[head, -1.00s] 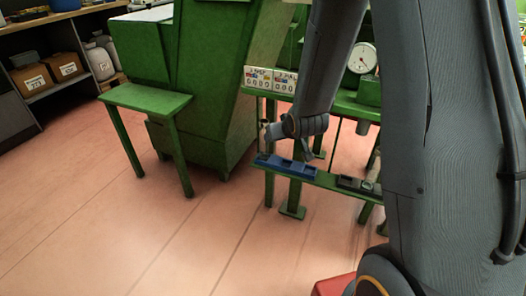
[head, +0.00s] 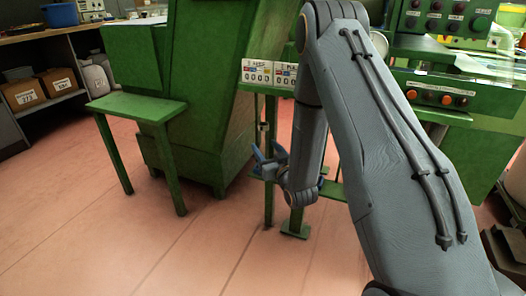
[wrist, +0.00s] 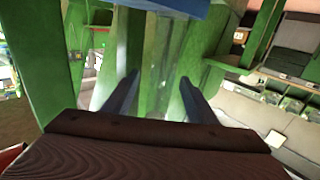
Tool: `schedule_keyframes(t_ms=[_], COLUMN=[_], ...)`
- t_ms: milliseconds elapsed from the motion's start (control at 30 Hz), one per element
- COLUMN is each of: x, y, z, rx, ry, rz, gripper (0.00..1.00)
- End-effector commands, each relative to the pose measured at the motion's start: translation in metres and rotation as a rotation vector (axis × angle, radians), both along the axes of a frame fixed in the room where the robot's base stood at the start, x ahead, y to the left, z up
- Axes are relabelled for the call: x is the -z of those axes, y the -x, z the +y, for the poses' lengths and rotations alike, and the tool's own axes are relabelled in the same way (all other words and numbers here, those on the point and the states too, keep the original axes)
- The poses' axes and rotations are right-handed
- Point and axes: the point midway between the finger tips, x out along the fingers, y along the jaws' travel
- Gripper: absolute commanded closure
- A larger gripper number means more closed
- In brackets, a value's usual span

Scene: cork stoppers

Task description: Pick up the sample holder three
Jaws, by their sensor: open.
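My gripper (head: 268,152) is open and empty in front of the green machine stand, with its two blue-grey fingers spread apart. In the wrist view the fingers (wrist: 158,85) show apart with green posts beyond them and nothing between them. A blue block-like thing (wrist: 175,6) shows at the top edge of the wrist view, beyond the fingertips and cut off by the frame. I cannot tell whether it is sample holder three. In the head view my arm covers most of the low green rail (head: 332,190), and no holder there can be made out clearly.
A small green table (head: 135,105) stands at the left beside a large green machine (head: 210,70). White counter displays (head: 268,73) sit above my gripper. Shelves with cardboard boxes (head: 22,94) are at the far left. The reddish floor (head: 120,230) at the front left is open.

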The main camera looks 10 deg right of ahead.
Motion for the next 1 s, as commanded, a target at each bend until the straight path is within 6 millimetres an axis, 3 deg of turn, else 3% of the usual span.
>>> schedule_keyframes(t_ms=[400, 733, 1000], x=[-0.002, -0.002, -0.002], y=[-0.051, -0.056, -0.056], z=[0.011, 0.012, 0.011], rx=[0.000, 0.000, 0.000], ry=[0.000, 0.000, 0.000], rz=[0.000, 0.003, 0.003], gripper=[0.48, 0.48, 0.93])
